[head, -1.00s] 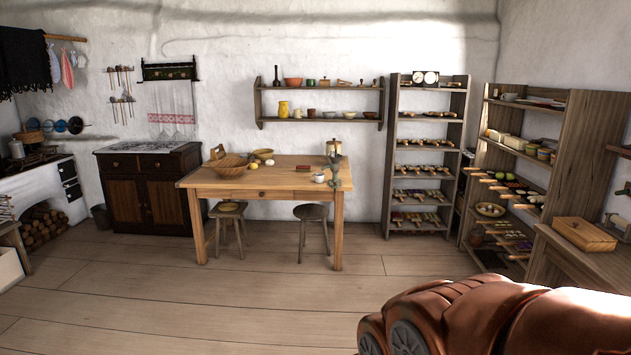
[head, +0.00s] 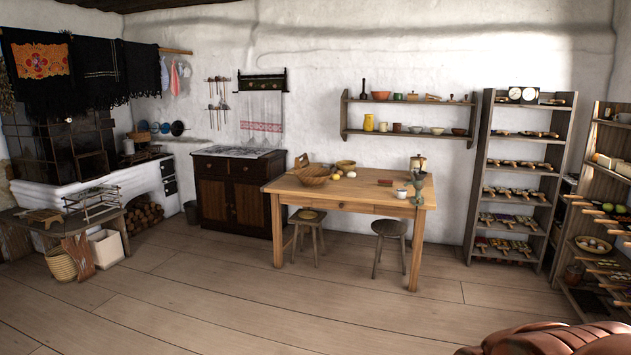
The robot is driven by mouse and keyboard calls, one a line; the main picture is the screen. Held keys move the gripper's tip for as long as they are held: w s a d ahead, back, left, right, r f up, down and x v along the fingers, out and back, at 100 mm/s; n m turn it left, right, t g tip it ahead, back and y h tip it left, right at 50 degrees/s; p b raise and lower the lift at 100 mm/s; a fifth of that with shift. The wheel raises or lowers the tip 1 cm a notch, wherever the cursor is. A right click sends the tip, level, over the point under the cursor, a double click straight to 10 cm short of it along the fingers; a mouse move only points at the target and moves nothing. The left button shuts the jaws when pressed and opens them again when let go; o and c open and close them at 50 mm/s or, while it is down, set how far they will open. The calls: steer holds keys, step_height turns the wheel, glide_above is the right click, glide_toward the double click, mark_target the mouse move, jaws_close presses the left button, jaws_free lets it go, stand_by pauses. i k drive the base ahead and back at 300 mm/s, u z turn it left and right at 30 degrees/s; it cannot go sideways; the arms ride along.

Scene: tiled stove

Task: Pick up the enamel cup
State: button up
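A small white cup (head: 401,193) that looks like enamel stands on the right part of the wooden table (head: 330,197). It is beside a dark metal grinder-like object (head: 418,186), close to it. Other small cups stand on the wall shelf, too small to tell their material. My gripper is not in view.
A basket (head: 312,175) and several small items lie on the table. Two stools (head: 389,231) stand at its front. The stove (head: 90,175) and a low bench are at the left, shelf racks (head: 515,180) at the right. The plank floor in front is clear.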

mark_target(399, 194)
steer(key=u, duration=0.15)
steer(key=i, duration=3.95)
steer(key=z, duration=0.5)
steer(key=i, duration=2.15)
steer(key=z, duration=0.35)
